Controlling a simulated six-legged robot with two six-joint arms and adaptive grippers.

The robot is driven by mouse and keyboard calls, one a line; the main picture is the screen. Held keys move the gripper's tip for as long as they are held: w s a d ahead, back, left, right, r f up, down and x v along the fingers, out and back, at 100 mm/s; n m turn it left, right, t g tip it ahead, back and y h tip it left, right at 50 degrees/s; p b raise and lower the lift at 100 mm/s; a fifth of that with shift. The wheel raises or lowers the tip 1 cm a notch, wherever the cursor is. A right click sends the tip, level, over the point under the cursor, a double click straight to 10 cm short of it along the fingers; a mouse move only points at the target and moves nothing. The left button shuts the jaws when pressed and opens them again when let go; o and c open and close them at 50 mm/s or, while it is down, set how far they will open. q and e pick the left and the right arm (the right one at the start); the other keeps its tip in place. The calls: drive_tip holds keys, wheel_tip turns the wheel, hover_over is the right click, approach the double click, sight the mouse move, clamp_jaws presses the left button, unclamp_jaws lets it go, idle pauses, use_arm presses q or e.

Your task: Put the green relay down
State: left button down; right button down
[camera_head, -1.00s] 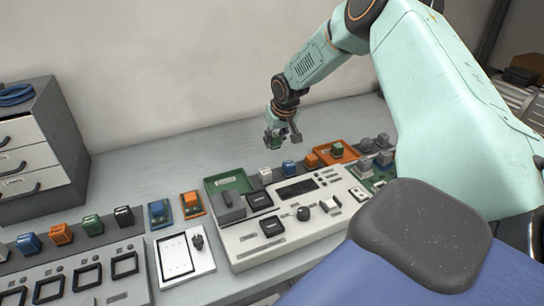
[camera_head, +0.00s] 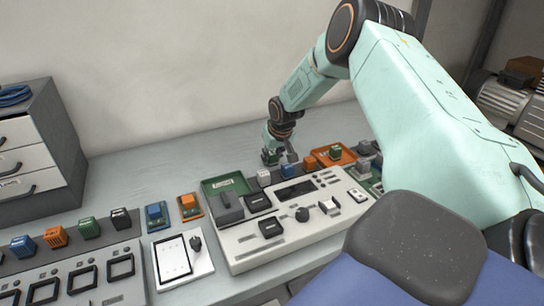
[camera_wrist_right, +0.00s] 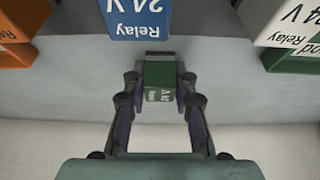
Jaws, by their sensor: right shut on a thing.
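My right gripper (camera_head: 277,157) is low over the back of the bench, behind the white relay (camera_head: 264,178) and the blue relay (camera_head: 287,171). In the right wrist view it is shut on a green relay (camera_wrist_right: 159,78), with a finger on each side. Whether the relay touches the bench top (camera_head: 150,171) cannot be told. The blue relay shows just ahead of it in the wrist view (camera_wrist_right: 138,18), with a visible gap. My left gripper is not in view.
An orange relay (camera_head: 309,164) stands beside the blue one. The green tray (camera_head: 215,186) and the control panel (camera_head: 298,217) lie in front. Several relays stand at the far left near the drawer unit (camera_head: 36,150).

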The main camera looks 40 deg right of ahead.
drive_tip(key=shift+s+f, duration=0.15)
drive_tip(key=shift+f, duration=0.15)
drive_tip(key=c, duration=1.3)
unclamp_jaws()
drive_tip(key=shift+o, duration=1.2)
drive_tip(key=shift+f, duration=0.4)
drive_tip(key=shift+r, duration=0.15)
